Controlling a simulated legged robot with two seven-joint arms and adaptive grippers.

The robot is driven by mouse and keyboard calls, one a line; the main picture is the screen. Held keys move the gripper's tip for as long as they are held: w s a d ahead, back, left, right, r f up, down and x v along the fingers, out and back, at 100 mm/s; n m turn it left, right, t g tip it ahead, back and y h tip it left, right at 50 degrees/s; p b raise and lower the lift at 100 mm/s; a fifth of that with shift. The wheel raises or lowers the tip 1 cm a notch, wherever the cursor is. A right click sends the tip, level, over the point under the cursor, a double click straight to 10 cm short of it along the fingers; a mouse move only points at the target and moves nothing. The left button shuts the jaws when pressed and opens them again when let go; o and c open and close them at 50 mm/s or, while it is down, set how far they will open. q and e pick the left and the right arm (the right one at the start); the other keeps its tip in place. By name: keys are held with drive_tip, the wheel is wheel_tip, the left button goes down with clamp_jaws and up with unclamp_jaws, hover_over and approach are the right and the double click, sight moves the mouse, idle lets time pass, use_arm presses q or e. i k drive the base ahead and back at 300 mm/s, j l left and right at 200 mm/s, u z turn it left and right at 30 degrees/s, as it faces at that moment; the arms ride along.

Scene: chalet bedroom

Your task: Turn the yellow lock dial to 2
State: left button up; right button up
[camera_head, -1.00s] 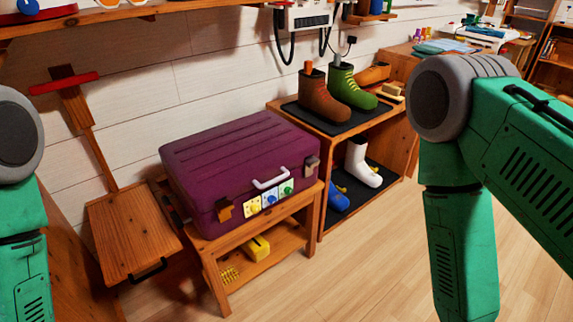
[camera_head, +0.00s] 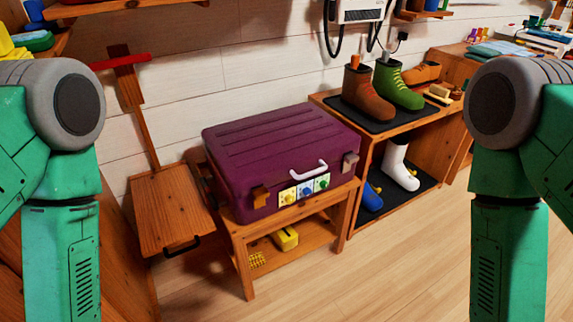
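A purple suitcase (camera_head: 275,150) lies closed on a low wooden stand (camera_head: 240,232). On its front is a lock panel with three dials: a yellow dial (camera_head: 289,197) on the left, a blue dial (camera_head: 306,190) in the middle and a green dial (camera_head: 322,183) on the right. The number the yellow dial points to is too small to read. A white handle (camera_head: 309,169) sits above the dials, with a brown latch (camera_head: 261,196) and a greyish latch (camera_head: 350,163) on either side. Both my arms show at the picture's sides, apart from the suitcase, but neither gripper is in view.
A shoe rack (camera_head: 356,149) with boots stands right of the suitcase. A wooden sled-like board (camera_head: 172,212) is at the left. A yellow object (camera_head: 286,238) lies on the stand's lower shelf. The floor (camera_head: 400,260) in front is clear.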

sight(289, 199)
drive_tip(key=i+l+u, duration=0.1)
drive_tip(key=l, duration=0.45)
drive_tip(key=i+l+u, duration=0.1)
drive_tip(key=l, duration=0.5)
drive_tip(key=i+l+u, duration=0.1)
drive_tip(key=i+l, duration=0.15)
drive_tip(key=l, duration=0.3)
drive_tip(key=i+l+u, duration=0.1)
drive_tip(key=l, duration=0.5)
drive_tip(key=l+u, duration=0.15)
drive_tip(key=l, duration=0.45)
drive_tip(key=i, duration=0.05)
